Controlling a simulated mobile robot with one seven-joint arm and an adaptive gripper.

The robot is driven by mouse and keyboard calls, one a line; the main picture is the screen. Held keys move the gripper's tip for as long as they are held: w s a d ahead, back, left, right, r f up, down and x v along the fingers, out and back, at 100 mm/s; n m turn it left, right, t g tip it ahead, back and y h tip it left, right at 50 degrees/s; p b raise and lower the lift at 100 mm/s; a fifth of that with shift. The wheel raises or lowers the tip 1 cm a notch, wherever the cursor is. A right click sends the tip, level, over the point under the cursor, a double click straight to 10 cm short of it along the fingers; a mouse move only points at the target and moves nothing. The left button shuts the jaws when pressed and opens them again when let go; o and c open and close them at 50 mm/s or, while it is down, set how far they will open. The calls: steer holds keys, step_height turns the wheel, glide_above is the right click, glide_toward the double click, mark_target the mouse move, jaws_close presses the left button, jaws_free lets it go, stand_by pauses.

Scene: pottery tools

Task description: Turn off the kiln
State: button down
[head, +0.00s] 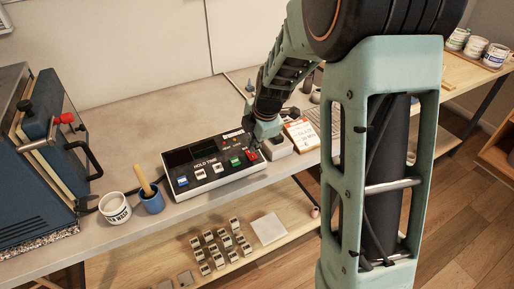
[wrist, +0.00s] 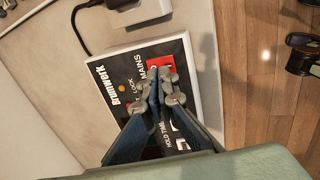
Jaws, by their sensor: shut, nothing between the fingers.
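The kiln (head: 52,150), a blue box with a red knob and black handles, stands at the left of the bench in the head view. Its control box (head: 212,172), pale with a black face, sits on the bench front and also shows in the wrist view (wrist: 108,65). Its face has blue, white and green buttons and a red mains switch (head: 252,155) at the right end. In the wrist view the red switch (wrist: 159,63) lies by "MAINS", near an amber lamp. My gripper (wrist: 160,84) is shut and empty, its fingertips over the switch's edge, partly hiding it. I cannot tell whether they touch.
A white mug (head: 115,209) and a blue pot (head: 152,201) with a wooden handle stand left of the control box. A pale block (head: 279,146) and a lettered card (head: 301,134) lie to its right. Small tiles (head: 220,245) fill part of the lower shelf.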

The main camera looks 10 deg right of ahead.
steer(key=w+a+v, duration=0.1)
steer(key=v, duration=1)
steer(key=shift+w+d+r, duration=0.25)
steer(key=shift+w+r, duration=0.05)
steer(key=shift+w, duration=0.05)
